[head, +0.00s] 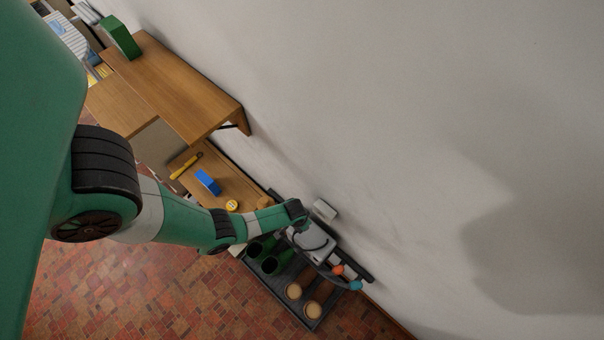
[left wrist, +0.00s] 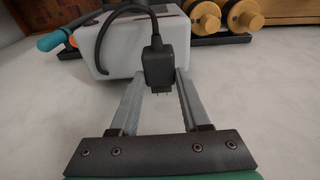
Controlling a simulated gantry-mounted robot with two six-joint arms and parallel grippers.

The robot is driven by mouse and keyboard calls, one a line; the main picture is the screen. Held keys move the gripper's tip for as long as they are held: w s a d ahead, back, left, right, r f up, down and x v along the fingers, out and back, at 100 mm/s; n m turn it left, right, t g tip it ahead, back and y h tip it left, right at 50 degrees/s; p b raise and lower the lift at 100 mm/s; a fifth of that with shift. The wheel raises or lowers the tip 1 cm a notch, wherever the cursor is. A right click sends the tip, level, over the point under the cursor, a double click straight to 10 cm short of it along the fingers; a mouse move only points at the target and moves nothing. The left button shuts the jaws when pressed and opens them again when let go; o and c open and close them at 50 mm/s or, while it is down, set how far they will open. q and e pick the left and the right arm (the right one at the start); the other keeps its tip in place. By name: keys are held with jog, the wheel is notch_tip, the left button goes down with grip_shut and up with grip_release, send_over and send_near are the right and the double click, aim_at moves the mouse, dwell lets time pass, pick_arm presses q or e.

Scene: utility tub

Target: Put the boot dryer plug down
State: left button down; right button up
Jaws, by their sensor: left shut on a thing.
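The black boot dryer plug (left wrist: 158,68) is between the fingers of my left gripper (left wrist: 157,80) in the left wrist view, with its metal prongs pointing toward the camera. My left gripper is shut on it. A dark cord curves from the plug over the white-grey boot dryer box (left wrist: 145,38). In the head view my left gripper (head: 301,228) is over the dryer box (head: 314,245), close to the wall; the plug is too small to make out there. My right gripper is in neither view.
A white box (head: 325,210) is on the wall beside my gripper. A dark tray (head: 273,290) holds green boots (head: 270,262) and tan round-topped items (head: 303,299). Orange (head: 338,270) and teal (head: 355,285) ends stick out nearby. A wooden shelf (head: 180,85) is at upper left.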

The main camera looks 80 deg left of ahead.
pick_arm(q)
jog(key=shift+f+b, duration=1.6)
jog(key=shift+f, duration=0.8)
jog(key=shift+f, duration=0.2)
jog(key=shift+c, duration=1.9)
grip_release()
jog(key=shift+r, duration=0.1)
jog(key=r+p, duration=0.4)
jog(key=s+r+p, duration=0.1)
jog(key=r+p, duration=0.3)
jog(key=d+r+p, duration=0.1)
jog(key=r+p, duration=0.2)
jog(key=r, duration=0.1)
jog(key=shift+s+r+p, duration=0.15)
jog(key=shift+p, duration=0.25)
